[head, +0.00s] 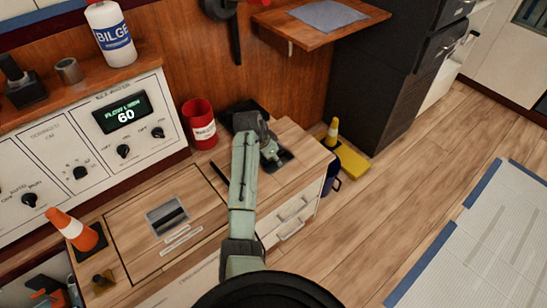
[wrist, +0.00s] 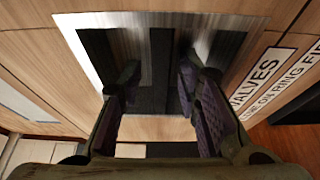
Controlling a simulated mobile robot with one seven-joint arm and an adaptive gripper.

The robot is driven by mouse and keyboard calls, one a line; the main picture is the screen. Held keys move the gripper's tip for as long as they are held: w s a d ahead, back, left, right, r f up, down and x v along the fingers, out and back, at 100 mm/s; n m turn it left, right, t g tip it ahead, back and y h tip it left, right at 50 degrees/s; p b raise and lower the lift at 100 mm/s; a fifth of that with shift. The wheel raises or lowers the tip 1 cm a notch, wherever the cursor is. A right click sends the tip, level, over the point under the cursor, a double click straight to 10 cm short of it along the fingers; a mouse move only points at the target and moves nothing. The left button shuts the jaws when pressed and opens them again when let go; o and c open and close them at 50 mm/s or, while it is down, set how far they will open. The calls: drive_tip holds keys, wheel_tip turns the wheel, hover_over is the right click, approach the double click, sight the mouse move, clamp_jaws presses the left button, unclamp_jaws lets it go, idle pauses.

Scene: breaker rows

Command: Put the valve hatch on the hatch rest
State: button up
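The wooden panel labelled VALVES (wrist: 285,50), which I take as the valve hatch, has a bright metal frame around a dark recess with an upright dark bar (wrist: 161,55). My gripper (wrist: 160,78) is open over the recess. Its purple-padded fingers stand apart on either side of the bar, with gaps visible. In the head view my gripper (head: 271,152) is low over a metal recess (head: 285,157) at the right end of the wooden counter, partly hiding it. No hatch rest is labelled. A wooden shelf with a grey pad (head: 328,15) is at the upper right.
Left on the counter is another panel with a metal recess (head: 167,215). An orange cone (head: 75,230) and a red can (head: 199,124) stand nearby. The right floor has a white blue-edged mat (head: 480,250).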

drive_tip(key=shift+r, duration=0.1)
drive_tip(key=v, duration=1.2)
drive_tip(key=shift+b, duration=0.3)
